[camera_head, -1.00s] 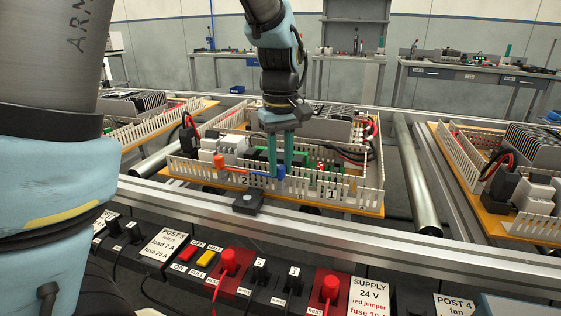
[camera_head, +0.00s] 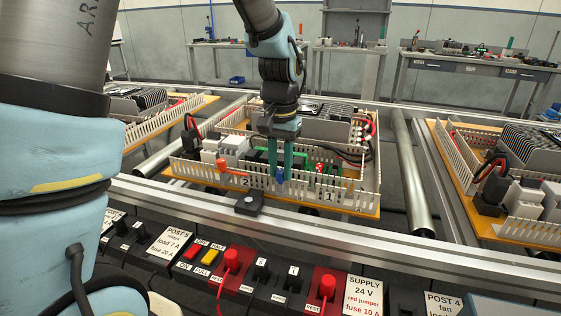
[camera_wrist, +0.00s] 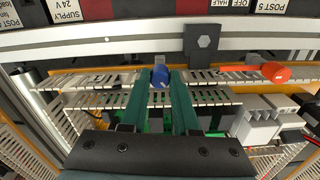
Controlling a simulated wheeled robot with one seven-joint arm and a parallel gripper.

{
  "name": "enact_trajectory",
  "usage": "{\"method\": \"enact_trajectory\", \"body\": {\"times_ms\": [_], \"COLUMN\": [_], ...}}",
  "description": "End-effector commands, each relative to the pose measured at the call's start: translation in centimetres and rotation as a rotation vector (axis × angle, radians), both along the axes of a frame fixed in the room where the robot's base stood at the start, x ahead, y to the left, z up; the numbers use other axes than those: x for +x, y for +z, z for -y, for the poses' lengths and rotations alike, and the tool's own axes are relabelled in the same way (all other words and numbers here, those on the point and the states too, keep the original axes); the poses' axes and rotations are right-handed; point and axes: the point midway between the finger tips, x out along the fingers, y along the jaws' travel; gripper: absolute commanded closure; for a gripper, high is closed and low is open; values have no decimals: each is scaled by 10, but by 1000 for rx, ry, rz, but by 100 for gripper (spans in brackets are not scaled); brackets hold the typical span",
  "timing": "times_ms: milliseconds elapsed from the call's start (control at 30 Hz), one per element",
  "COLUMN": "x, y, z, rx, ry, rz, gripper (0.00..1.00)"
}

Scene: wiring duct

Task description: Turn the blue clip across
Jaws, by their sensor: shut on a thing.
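The blue clip (camera_head: 280,177) sits at the front slotted wall of the wiring duct (camera_head: 310,189), between the labels 2 and 1. It also shows in the wrist view (camera_wrist: 160,77) as a round blue head. My gripper (camera_head: 279,172) has green fingers pointing down, and in the wrist view its fingertips (camera_wrist: 160,80) are on both sides of the clip, shut on it. An orange clip (camera_head: 221,165) lies across the duct to the left, and it shows at the right in the wrist view (camera_wrist: 274,72). The clip's lower part is hidden.
White modules (camera_head: 236,146), green terminals and red and black wires fill the board behind the front wall. A black block (camera_head: 249,201) stands on the metal rail in front. Black and red switches (camera_head: 231,261) line the near edge.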

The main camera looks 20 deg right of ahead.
Motion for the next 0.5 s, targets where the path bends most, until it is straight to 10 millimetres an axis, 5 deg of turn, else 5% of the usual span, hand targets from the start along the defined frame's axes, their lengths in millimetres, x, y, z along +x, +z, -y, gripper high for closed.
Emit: {"method": "enact_trajectory", "body": {"times_ms": [500], "x": [0], "y": [2], "z": [0], "rx": [0], "ry": [-404], "rz": [0], "gripper": [100]}}
